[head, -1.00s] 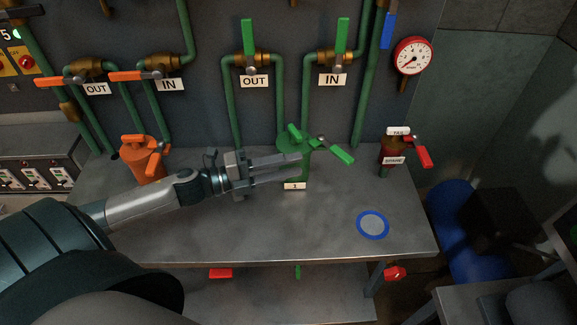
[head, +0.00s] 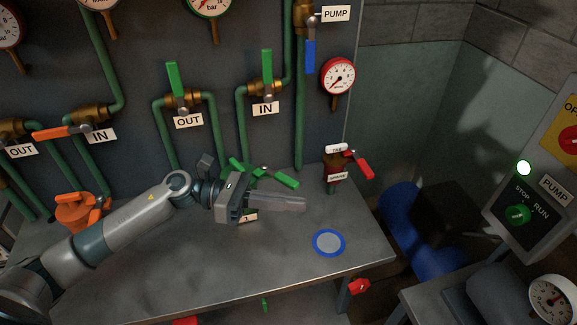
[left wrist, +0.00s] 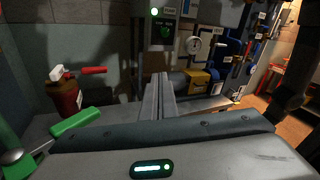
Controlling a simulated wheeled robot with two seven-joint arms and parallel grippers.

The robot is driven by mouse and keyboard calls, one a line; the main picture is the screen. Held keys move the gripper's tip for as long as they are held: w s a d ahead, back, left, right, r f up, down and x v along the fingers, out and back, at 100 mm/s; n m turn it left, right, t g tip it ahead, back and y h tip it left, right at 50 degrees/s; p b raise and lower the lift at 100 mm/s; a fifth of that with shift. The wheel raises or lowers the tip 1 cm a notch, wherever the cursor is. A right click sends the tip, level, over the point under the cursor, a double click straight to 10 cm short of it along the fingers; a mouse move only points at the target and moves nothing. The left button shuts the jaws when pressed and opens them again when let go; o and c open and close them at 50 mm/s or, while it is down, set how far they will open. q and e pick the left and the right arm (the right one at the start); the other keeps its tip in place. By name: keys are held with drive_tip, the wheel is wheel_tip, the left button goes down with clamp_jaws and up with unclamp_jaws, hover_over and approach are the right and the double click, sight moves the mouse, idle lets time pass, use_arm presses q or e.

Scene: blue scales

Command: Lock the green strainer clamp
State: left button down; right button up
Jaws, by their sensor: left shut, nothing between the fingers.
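The green strainer (head: 238,168) stands on the bench, its body mostly hidden behind my left gripper. Its clamp handle (head: 285,180) has a green grip and sticks out to the right. The grip also shows at the lower left of the left wrist view (left wrist: 76,122), with a metal ball part beside it. My left gripper (head: 303,206) is shut and empty, pointing right, in front of the strainer and just below the grip in the picture. I cannot tell whether they touch. In the left wrist view its fingers (left wrist: 158,90) lie together. My right gripper is out of view.
A red spare strainer (head: 333,172) with a tag and red handle stands at the bench's back right. A blue-rimmed disc (head: 329,243) lies on the bench (head: 200,262). An orange strainer (head: 75,212) stands at left. Green valve levers (head: 176,80) rise behind. A pump panel (head: 540,190) is at right.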

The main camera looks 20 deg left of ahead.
use_arm(q)
drive_tip(key=w+d+m+g+y, duration=0.35)
drive_tip(key=m+y, duration=0.35)
drive_tip(key=m, duration=1.1)
drive_tip(key=w+a+r+m+t+y, duration=0.3)
drive_tip(key=w+a+r+m+y, duration=0.3)
drive_tip(key=w+a+m+y, duration=0.2)
drive_tip(key=shift+w+r+m+y, duration=0.4)
drive_tip(key=shift+w+m, duration=0.2)
drive_tip(key=shift+w, duration=0.55)
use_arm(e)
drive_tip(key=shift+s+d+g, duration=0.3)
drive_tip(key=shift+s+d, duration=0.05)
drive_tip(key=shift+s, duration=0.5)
use_arm(q)
drive_tip(key=shift+f+t+p, duration=0.25)
drive_tip(key=shift+p, duration=0.05)
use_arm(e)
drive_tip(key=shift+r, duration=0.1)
